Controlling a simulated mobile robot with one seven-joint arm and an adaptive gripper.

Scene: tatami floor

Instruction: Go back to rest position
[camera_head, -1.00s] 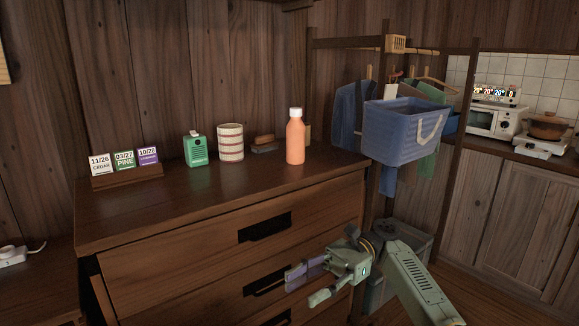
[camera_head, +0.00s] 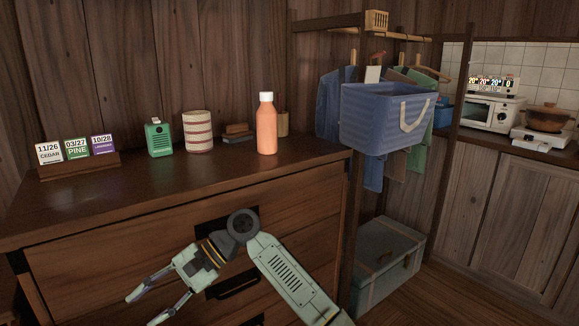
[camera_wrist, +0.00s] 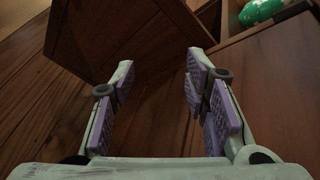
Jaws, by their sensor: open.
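My gripper (camera_head: 140,311) is at the lower left of my arm in the head view, in front of the wooden dresser (camera_head: 300,183). Its two pale green fingers are spread apart and point down and left, with nothing between them. In the wrist view the gripper (camera_wrist: 160,75) shows both fingers with purple pads, wide apart, over dark wooden surfaces. My forearm crosses in front of the dresser's drawers and partly hides a dark handle.
On the dresser stand date cards (camera_head: 77,148), a green device (camera_head: 158,138), a striped canister (camera_head: 198,132), and an orange bottle (camera_head: 266,125). To the right are a blue basket (camera_head: 385,118) on a rack and a grey chest (camera_head: 388,262). Floor shows at lower right.

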